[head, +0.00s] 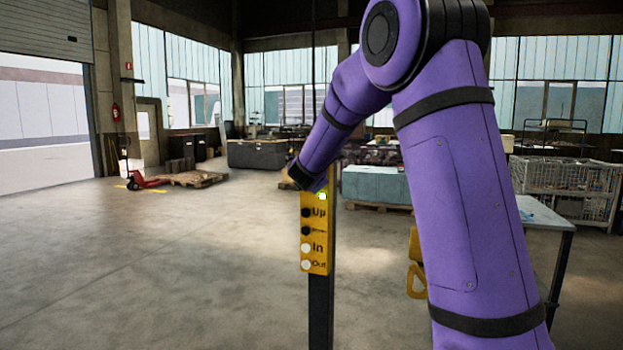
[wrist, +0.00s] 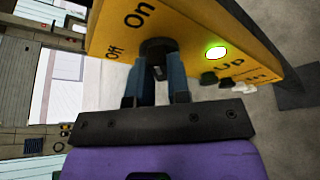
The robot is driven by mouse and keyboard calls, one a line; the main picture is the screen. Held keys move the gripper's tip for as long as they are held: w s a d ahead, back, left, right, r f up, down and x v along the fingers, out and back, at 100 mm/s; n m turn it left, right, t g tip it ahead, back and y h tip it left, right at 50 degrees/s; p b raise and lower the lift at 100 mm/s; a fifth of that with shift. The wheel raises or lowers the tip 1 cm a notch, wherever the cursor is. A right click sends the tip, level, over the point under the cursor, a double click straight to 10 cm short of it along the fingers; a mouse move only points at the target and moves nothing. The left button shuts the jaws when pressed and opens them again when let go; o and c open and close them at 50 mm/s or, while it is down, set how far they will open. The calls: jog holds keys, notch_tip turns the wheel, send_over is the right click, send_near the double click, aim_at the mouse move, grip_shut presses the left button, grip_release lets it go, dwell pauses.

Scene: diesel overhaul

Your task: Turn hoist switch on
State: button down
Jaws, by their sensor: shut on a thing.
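The yellow hoist control box (head: 318,255) is on a dark post in the head view, and its upper part is behind my arm. In the wrist view the box (wrist: 112,38) has the words "Off" and "On" beside a dark switch knob (wrist: 157,46). My gripper (wrist: 155,64) is shut on this knob, with one finger on each side. The knob's exact pointing is hard to tell between the fingers. A green lamp (wrist: 216,52) on the box is lit, and it also shows in the head view (head: 322,196).
Buttons marked Up, In and Out (head: 306,248) run down the box below the lamp. The dark post (head: 320,312) stands under it. A table (head: 545,215) is at the right behind my arm. Open floor (head: 170,270) lies to the left.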

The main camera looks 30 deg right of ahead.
jog(key=c, duration=1.1)
grip_release()
jog(key=v, duration=1)
jog(key=shift+s+a, duration=0.2)
jog(key=shift+s, duration=0.1)
